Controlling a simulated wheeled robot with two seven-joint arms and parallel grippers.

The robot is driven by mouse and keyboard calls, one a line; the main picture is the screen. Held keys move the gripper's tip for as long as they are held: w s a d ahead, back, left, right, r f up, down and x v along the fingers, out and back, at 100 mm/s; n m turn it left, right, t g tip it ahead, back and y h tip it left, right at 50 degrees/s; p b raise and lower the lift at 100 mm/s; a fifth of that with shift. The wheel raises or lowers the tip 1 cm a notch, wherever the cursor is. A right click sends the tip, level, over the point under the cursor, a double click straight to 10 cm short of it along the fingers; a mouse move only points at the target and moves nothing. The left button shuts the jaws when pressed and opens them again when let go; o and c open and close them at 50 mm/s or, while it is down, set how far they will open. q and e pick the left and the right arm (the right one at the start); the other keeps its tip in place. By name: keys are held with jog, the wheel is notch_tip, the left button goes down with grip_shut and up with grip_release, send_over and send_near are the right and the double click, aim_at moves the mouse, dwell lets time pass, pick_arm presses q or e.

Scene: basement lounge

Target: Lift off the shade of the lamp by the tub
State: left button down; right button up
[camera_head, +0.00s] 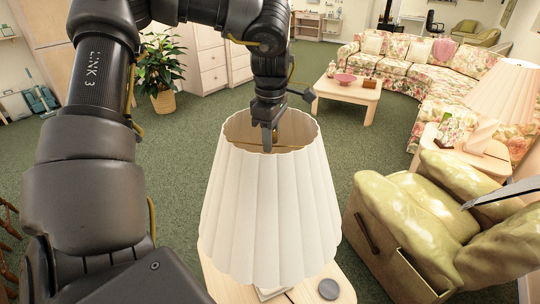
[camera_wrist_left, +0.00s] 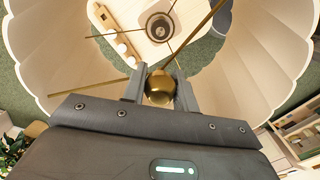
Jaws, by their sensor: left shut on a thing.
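The lamp's cream pleated shade (camera_head: 268,205) stands in front of me, wide end down, over a light wood side table (camera_head: 335,274). My left gripper (camera_head: 268,143) reaches down into its open top. In the left wrist view the gripper (camera_wrist_left: 159,88) is shut on a brass ball finial (camera_wrist_left: 160,89), where the thin brass spokes meet. The shade (camera_wrist_left: 255,50) surrounds the fingers there. A small white part of the lamp base (camera_head: 272,293) shows at the shade's lower edge; the rest is hidden. I cannot tell whether the shade touches the base. My right gripper is not seen.
A coffee table (camera_head: 348,91), floral sofa (camera_head: 435,65) and potted plant (camera_head: 160,72) are farther back. A dark disc (camera_head: 329,289) lies on the side table.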

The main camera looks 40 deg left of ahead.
pick_arm(q)
notch_tip(320, 180, up, 11)
jog(key=shift+d+f, duration=0.1)
jog(key=shift+f, duration=0.05)
jog(key=shift+r+p, duration=0.4)
jog(key=shift+r, duration=0.35)
jog(key=shift+p, duration=0.45)
